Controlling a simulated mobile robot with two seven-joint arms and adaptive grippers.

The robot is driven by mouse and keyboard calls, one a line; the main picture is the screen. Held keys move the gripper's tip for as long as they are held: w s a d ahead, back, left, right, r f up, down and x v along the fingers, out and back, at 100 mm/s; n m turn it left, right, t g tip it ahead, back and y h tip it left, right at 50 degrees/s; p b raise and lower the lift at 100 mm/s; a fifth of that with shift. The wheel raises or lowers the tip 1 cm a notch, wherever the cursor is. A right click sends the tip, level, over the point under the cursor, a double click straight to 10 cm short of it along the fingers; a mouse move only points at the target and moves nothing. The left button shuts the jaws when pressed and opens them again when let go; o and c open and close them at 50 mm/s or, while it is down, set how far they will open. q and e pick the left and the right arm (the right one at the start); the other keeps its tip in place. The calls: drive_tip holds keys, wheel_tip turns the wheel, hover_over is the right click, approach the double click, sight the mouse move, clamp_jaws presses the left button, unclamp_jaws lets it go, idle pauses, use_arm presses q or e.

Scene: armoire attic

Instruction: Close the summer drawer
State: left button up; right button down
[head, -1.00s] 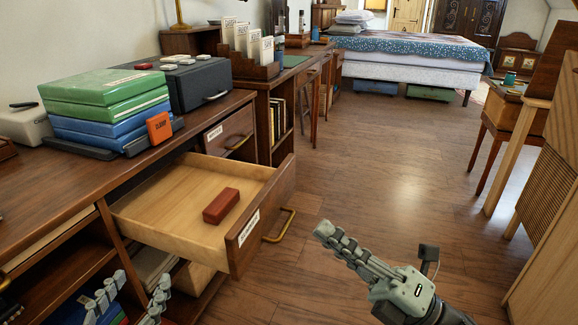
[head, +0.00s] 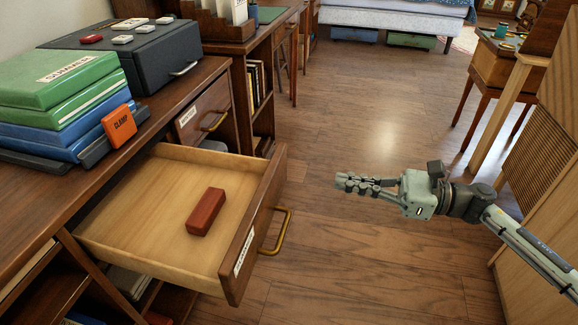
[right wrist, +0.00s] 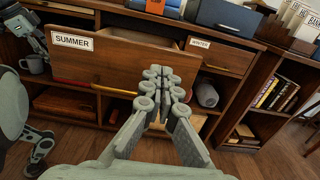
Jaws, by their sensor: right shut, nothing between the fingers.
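The summer drawer (head: 150,215) is pulled well out of the desk, with its brass handle (head: 277,230) on its front. A red block (head: 206,211) lies inside the drawer. My right gripper (head: 340,182) is shut and empty, out in front of the drawer, its fingers pointing toward it, apart from the handle. Part of my left gripper shows at the left edge of the right wrist view, its fingers unclear.
The winter drawer (head: 203,112) is beside it, shut or nearly so. Green and blue boxes (head: 60,100), an orange clamp box (head: 118,125) and a dark case (head: 140,60) stand on the desktop. Floor in front is clear. A wooden cabinet (head: 540,170) stands at right.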

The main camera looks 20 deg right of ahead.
approach(275, 170)
drive_tip(key=x, duration=0.3)
use_arm(q)
drive_tip(key=shift+s+a+f+n+g+y+p, duration=0.2)
drive_tip(key=shift+s+a+f+g+p, duration=0.15)
drive_tip(key=shift+s+a+f+g, duration=0.35)
drive_tip(key=shift+s+a+f+n+g+y+p, duration=0.15)
drive_tip(key=shift+s+a+f+g+p, duration=0.25)
drive_tip(key=shift+s+a+f, duration=0.45)
use_arm(e)
drive_tip(key=shift+x, duration=1.9)
use_arm(q)
drive_tip(key=shift+s+d+r, duration=0.15)
drive_tip(key=shift+r, duration=0.15)
use_arm(e)
drive_tip(key=shift+w+a, duration=0.1)
drive_tip(key=shift+w, duration=0.05)
